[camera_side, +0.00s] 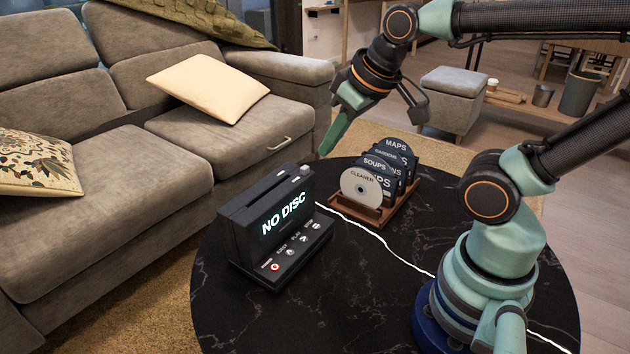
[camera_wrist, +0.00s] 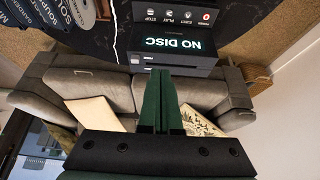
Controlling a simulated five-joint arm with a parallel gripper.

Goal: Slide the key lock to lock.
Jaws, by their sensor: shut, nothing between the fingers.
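The black disc player (camera_side: 270,225) stands upright on the round table, its screen reading "NO DISC". It also shows upside down in the wrist view (camera_wrist: 175,50). Small pale parts (camera_side: 283,176) sit on its top near the right end; one may be the key lock, but its label and position are too small to read. A pale part also shows at the top edge in the wrist view (camera_wrist: 134,58). My gripper (camera_side: 323,153) is shut and empty, above and behind the player's right end, apart from it. Its green fingers (camera_wrist: 161,75) lie together in the wrist view.
A wooden rack (camera_side: 372,215) of labelled discs stands right of the player. A grey sofa (camera_side: 90,210) stands behind. The table's front is clear.

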